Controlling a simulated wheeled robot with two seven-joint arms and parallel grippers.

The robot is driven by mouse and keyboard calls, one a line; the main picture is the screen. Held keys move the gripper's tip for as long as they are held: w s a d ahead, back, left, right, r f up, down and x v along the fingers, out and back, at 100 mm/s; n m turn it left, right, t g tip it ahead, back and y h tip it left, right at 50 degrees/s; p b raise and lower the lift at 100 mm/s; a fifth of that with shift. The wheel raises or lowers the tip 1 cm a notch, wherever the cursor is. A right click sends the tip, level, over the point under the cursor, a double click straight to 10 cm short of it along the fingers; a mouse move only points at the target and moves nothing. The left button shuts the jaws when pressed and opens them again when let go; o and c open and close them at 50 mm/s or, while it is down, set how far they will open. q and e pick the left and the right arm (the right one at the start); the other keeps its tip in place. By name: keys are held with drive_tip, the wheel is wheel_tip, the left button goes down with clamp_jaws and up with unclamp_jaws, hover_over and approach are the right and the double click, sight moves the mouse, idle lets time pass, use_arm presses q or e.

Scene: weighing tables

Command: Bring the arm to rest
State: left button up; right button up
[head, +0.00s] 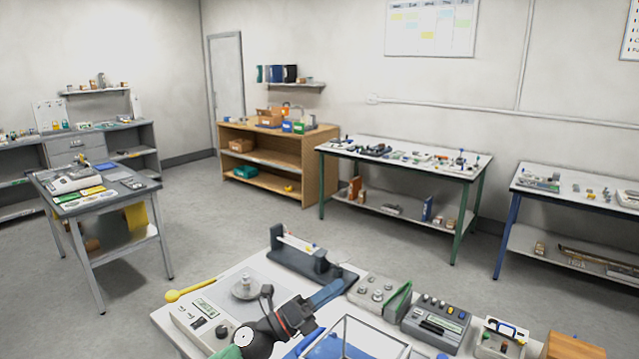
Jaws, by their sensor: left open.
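My left arm comes in at the bottom over the near table (235,270). Its dark gripper (303,309) is open and is above the tabletop, pointing up and to the right. A weighing scale (200,312) with a round metal pan (245,288) stands just left of the gripper. I see nothing held between the fingers, though the fingertips are small and dark here. My right gripper is not in view.
Close around the gripper are a dark stand (302,262), a grey device with knobs (437,322), a clear-framed box (365,338) and a yellow spoon-like tool (190,291). Other tables and a wooden shelf (285,163) stand farther off, with open floor between.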

use_arm(q)
drive_tip(key=s+a+f+n+t+y, duration=0.3)
drive_tip(key=a+f+n+y, duration=0.65)
drive_tip(key=n, duration=0.55)
drive_tip(key=s+a+f+n+t+y, duration=0.35)
drive_tip(key=a+f+n+y, duration=0.5)
drive_tip(key=n+y, duration=0.4)
drive_tip(key=s+a+f+n+g+h, duration=0.1)
drive_tip(key=s+a+f+n+g, duration=0.25)
drive_tip(key=s, duration=0.55)
drive_tip(key=s+f+n+g, duration=0.2)
drive_tip(key=s+f+g, duration=0.3)
drive_tip(key=s+f, duration=0.3)
drive_tip(key=s+a+f+n+g+h, duration=0.1)
drive_tip(key=s+a+f+n+g, duration=0.2)
drive_tip(key=s, duration=0.7)
drive_tip(key=s+d+f+g, duration=0.1)
drive_tip(key=s+d+f, duration=0.1)
drive_tip(key=f, duration=1.6)
drive_tip(key=s+d+f+g, duration=0.2)
drive_tip(key=f, duration=1.6)
drive_tip(key=shift+d+f, duration=0.35)
drive_tip(key=shift+d, duration=0.05)
